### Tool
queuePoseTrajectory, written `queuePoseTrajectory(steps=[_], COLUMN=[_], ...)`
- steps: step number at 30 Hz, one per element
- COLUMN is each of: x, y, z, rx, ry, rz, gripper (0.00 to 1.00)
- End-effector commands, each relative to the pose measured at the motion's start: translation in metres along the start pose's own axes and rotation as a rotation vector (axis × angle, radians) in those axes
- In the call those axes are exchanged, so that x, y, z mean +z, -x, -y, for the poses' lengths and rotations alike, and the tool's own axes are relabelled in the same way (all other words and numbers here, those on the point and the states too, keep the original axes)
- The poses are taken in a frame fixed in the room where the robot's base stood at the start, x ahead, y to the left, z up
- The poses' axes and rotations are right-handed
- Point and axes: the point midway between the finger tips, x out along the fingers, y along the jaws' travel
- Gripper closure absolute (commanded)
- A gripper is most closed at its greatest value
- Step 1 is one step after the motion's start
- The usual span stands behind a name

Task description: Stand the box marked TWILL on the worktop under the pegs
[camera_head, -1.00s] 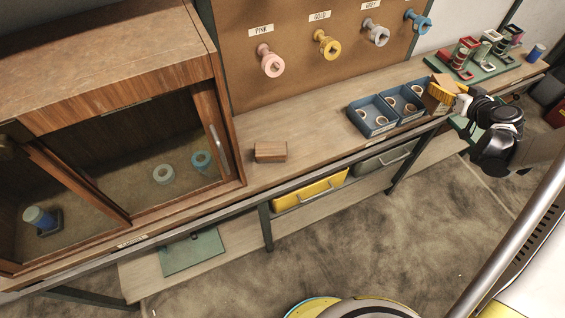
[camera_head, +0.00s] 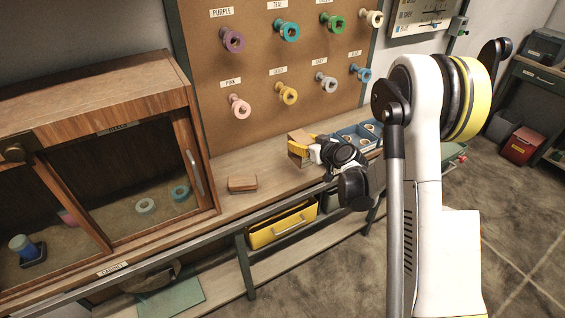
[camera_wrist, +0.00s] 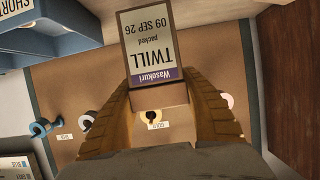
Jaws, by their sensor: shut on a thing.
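The TWILL box (camera_wrist: 148,52), with a cream and purple label, is clamped between the yellow fingers of my gripper (camera_wrist: 160,95) in the wrist view. Its lettering is upside down there. In the head view my gripper (camera_head: 303,148) holds the box (camera_head: 299,136) over the worktop (camera_head: 265,166), below the pegboard's lower row. The fingers and wrist hide much of the box, and I cannot tell whether its base touches the worktop. The lower pegs carry pink (camera_head: 240,106), gold (camera_head: 286,93), grey (camera_head: 325,82) and blue (camera_head: 361,73) spools.
A small brown wooden block (camera_head: 242,184) lies on the worktop left of my gripper. Blue trays (camera_head: 360,135) stand to the right, partly behind my wrist. A glass-fronted wooden cabinet (camera_head: 125,125) stands at the left. Bare worktop lies between the block and my gripper.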

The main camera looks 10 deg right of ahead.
Motion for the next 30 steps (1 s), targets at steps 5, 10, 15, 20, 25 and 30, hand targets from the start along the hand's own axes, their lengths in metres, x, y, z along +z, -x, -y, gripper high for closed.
queuePoseTrajectory(steps=[5, 10, 15, 20, 25, 30], x=[0.011, 0.013, 0.031, 0.05, 0.049, 0.052], y=[-0.037, -0.049, -0.057, -0.065, -0.064, -0.065], z=[0.021, 0.028, 0.028, 0.028, 0.028, 0.028], rx=[-0.002, 0.0, 0.0, 0.0, 0.0, 0.0], ry=[0.001, 0.0, 0.0, 0.0, 0.0, 0.0], rz=[0.0, 0.0, 0.0, 0.0, 0.0, 0.0], gripper=[0.85, 0.85, 0.85, 0.85, 0.85, 0.85])
